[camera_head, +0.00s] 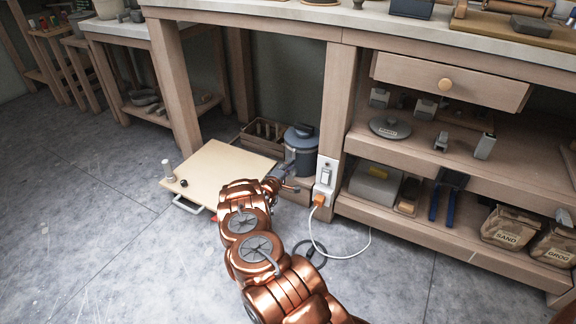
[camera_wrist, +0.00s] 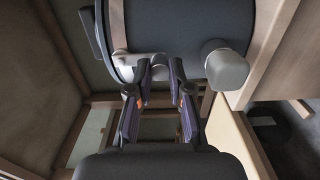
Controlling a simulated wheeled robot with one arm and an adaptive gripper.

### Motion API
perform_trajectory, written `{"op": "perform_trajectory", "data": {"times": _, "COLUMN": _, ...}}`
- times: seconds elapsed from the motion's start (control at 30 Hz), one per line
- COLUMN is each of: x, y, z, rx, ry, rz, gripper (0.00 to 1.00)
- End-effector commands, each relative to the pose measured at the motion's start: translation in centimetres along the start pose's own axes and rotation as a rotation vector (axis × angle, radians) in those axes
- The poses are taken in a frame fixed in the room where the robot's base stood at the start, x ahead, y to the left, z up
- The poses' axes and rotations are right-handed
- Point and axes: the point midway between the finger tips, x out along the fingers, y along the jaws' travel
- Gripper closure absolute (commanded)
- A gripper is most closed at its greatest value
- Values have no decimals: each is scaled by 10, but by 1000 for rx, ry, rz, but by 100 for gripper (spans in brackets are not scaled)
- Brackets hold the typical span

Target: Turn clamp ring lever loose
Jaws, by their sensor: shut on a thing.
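A blue-grey canister (camera_head: 301,152) with a dark lid stands in the bay under the bench, beside the post. In the wrist view the canister's dark body (camera_wrist: 185,35) fills the top, with a pale clamp ring band (camera_wrist: 118,30) across its left part. A short light-grey lever (camera_wrist: 142,62) extends from the band towards the fingers. My gripper (camera_wrist: 161,68) is shut on the lever, with its fingertips against the canister's near side; the exact contact is partly hidden by the fingers. In the head view my gripper (camera_head: 279,184) is just in front of the canister, mostly hidden by my wrist.
A grey knob (camera_wrist: 227,66) sticks out right of the fingers. A pale board (camera_head: 218,172) lies left of the arm. A wooden crate (camera_head: 263,132) stands behind. A socket post (camera_head: 325,175) with an orange plug and white cable is close on the right.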

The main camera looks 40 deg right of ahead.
Motion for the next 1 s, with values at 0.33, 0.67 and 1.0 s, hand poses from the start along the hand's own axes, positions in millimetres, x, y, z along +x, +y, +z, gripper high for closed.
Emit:
{"op": "perform_trajectory", "data": {"times": 0.33, "x": 0, "y": -1, "z": 2, "rx": -19, "ry": -1, "rz": -1, "gripper": 100}}
{"op": "perform_trajectory", "data": {"times": 0.67, "x": 0, "y": -1, "z": 1, "rx": -18, "ry": -1, "rz": -1, "gripper": 64}}
{"op": "perform_trajectory", "data": {"times": 1.0, "x": 0, "y": 0, "z": 1, "rx": -18, "ry": 0, "rz": 0, "gripper": 54}}
